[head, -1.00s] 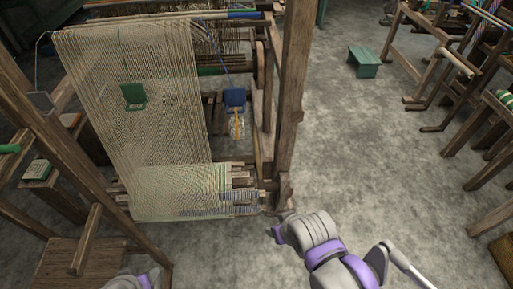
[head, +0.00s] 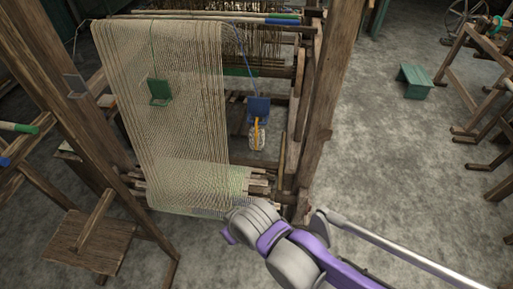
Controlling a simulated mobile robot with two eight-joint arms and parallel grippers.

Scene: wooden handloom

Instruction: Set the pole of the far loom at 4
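A wooden loom (head: 329,115) with a sheet of pale warp threads (head: 175,110) stands ahead of me. A pole with blue and green bands (head: 255,18) lies across its top. I cannot make out any numbers or marks for a setting, and I cannot tell which loom counts as the far one. My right arm (head: 290,255) reaches in from the lower right, in front of the loom's lower right corner. Its fingertips cannot be made out. My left gripper is out of view.
A green stool (head: 415,80) stands on the floor at right. More wooden frames (head: 480,90) stand at the right edge. A wooden seat (head: 90,243) is at lower left, near a post (head: 85,125). A blue object (head: 258,107) hangs inside the loom. Floor between loom and stool is clear.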

